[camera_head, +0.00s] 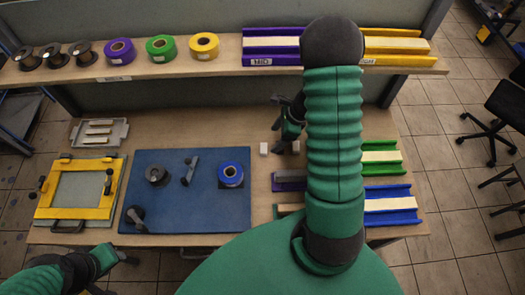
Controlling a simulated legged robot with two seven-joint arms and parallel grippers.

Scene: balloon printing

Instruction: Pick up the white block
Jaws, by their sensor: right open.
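A small white block (264,148) stands on the bench, just left of my right gripper. Whether a finger touches either piece cannot be told. My left gripper (126,258) is low at the left, in front of the bench's front edge and away from the blocks; its finger opening is unclear.
A blue mat (205,205) holds a blue spool (230,174) and dark fittings. A yellow frame (60,212) and a grey tray (118,133) lie left. Colored bins (392,203) are at right. The shelf (225,62) above carries spools and bins. My green arm hides the middle.

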